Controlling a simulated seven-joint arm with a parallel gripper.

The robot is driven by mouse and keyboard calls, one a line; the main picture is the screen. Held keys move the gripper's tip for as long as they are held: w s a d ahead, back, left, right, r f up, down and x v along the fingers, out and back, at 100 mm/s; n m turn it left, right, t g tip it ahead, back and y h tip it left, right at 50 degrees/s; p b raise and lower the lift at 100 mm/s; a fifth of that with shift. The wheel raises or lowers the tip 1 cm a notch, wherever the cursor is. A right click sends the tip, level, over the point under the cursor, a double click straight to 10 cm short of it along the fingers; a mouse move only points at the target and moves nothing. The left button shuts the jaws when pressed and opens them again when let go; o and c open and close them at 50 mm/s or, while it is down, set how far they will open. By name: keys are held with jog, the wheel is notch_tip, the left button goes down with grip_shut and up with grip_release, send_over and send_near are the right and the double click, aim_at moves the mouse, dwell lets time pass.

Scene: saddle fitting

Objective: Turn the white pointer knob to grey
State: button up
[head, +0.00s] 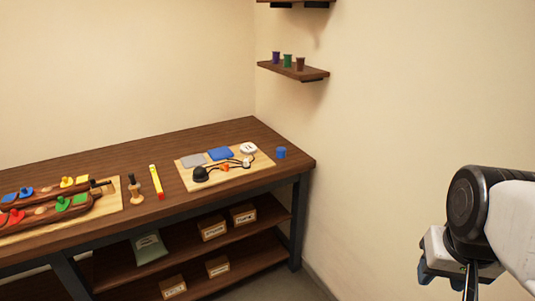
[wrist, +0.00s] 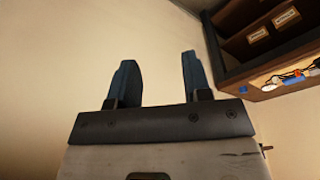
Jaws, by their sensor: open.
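A white round piece (head: 248,148), which looks like the white pointer knob, sits at the back right corner of a light wooden board (head: 212,182) on the workbench. It is too small to tell which way it points, and I cannot make out a grey mark by it. My gripper (wrist: 158,78) is open and empty in the wrist view, its two dark blue fingers apart in front of the bare wall. In the head view my gripper (head: 438,278) hangs at the far right, well away from the bench and the board.
The board also holds a grey pad (head: 193,160), a blue pad (head: 220,153), a black dome (head: 200,174) and a dark cable. A yellow-and-red stick (head: 156,181) lies left. A wall shelf (head: 293,72) holds three cups.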

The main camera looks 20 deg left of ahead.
jog(key=w+a+r, duration=0.3)
jog(key=w+a, duration=0.2)
jog(key=w, duration=0.5)
jog(key=w+a+r+g, duration=0.15)
jog(key=w+a, duration=0.25)
jog(key=w, duration=0.7)
jog(key=w+a+r+t, duration=0.1)
jog(key=w+a+r, duration=0.3)
jog(key=w, duration=0.6)
jog(key=n+g, duration=0.1)
jog(key=g, duration=0.1)
send_over(246, 159)
notch_tip(246, 159, down, 24)
jog(key=shift+d+f, duration=0.1)
jog(key=shift+d, duration=0.05)
jog(key=shift+a, duration=0.2)
jog(key=shift+f, duration=0.25)
